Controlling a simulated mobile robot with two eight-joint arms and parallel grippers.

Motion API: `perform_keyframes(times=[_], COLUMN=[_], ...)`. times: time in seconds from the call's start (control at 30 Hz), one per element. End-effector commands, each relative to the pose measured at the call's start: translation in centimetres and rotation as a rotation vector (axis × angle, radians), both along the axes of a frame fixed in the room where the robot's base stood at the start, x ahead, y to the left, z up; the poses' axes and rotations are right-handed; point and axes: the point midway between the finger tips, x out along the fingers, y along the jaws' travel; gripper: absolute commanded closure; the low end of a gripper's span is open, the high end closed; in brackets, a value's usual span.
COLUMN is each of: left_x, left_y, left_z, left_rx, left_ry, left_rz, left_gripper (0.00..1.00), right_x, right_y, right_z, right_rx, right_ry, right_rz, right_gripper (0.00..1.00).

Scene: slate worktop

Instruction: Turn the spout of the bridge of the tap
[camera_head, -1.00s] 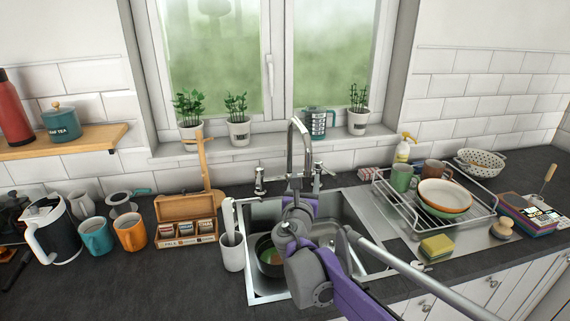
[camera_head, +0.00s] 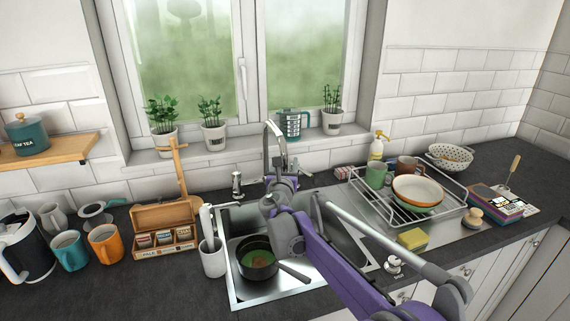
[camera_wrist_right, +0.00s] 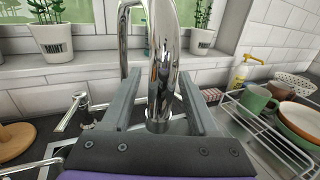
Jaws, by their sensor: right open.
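The chrome bridge tap stands behind the sink, below the window. Its tall curved spout (camera_head: 267,150) rises at the centre of the head view, with a lever handle (camera_head: 237,184) on the left. In the right wrist view the spout (camera_wrist_right: 160,50) fills the middle, and the left lever (camera_wrist_right: 72,110) shows beside it. My right gripper (camera_wrist_right: 162,78) is open, with one finger on each side of the spout; I cannot tell whether either touches it. In the head view my purple arm hides the tap's base and most of the gripper. My left gripper is not in view.
The sink (camera_head: 240,297) holds a dark pan (camera_head: 257,263). A white utensil pot (camera_head: 213,259) and wooden tea box (camera_head: 165,240) stand to the left. A dish rack (camera_head: 366,210) with mugs and bowls stands to the right. Potted plants line the sill.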

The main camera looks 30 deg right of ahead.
Motion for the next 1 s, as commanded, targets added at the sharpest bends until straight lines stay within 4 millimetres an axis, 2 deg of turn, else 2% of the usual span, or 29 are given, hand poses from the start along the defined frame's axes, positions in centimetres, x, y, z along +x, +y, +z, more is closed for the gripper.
perform_keyframes(times=[0.07,0.3,0.4,1.0], left_x=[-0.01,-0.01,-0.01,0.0], left_y=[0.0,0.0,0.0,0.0], left_z=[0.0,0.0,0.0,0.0], left_rx=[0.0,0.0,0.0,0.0], left_ry=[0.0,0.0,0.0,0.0], left_rz=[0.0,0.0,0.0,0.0], left_gripper=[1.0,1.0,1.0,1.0], right_x=[-0.02,-0.03,-0.03,-0.03], right_y=[0.01,0.03,0.03,0.05], right_z=[0.0,0.01,0.01,0.01], right_rx=[0.0,0.0,0.0,0.0], right_ry=[0.0,0.0,0.0,0.0], right_rz=[0.0,0.0,0.0,0.0], right_gripper=[0.42,0.85,1.0,1.0])
